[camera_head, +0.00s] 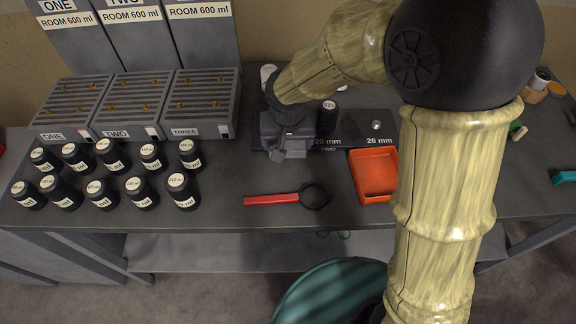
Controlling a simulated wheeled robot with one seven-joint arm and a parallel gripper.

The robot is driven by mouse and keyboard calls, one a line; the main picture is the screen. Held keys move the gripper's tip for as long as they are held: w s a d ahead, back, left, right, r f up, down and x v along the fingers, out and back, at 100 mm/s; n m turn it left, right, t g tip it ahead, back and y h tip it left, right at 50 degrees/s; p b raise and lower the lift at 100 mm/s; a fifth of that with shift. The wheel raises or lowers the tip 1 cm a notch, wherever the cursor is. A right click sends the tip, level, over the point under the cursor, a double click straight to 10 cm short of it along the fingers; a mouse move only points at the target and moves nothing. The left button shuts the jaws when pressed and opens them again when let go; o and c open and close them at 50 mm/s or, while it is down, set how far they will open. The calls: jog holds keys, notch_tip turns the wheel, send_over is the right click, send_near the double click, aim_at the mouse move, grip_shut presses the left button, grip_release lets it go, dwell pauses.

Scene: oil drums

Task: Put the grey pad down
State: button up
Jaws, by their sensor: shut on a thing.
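My gripper (287,146) points down over the middle of the bench, at the left end of a dark plate (350,124) marked 20 mm and 26 mm. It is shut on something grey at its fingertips. I take this for the grey pad (276,153), but it is small and hard to tell apart from the grey fingers. I cannot tell whether it touches the bench or plate. The gripper and arm hide the left part of the plate.
Three slatted racks (132,100) stand at the back left, with two rows of black labelled bottles (140,192) before them. A black bottle (328,113) stands right of my gripper. A red-handled tool (272,199) and an orange tray (374,175) lie in front. Bench (222,212) around the tool is bare.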

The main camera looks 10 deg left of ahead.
send_over(287, 169)
jog(key=f, duration=0.5)
jog(key=shift+s+d+f, duration=0.15)
jog(key=shift+s, duration=0.2)
notch_tip(287, 169, down, 4)
jog(key=shift+r, duration=0.25)
jog(key=shift+f, duration=0.15)
jog(key=shift+w, duration=0.1)
jog(key=shift+f+b, duration=0.2)
jog(key=shift+b, duration=0.2)
jog(key=o, duration=0.8)
jog(key=shift+r, duration=0.1)
jog(key=shift+o, duration=0.8)
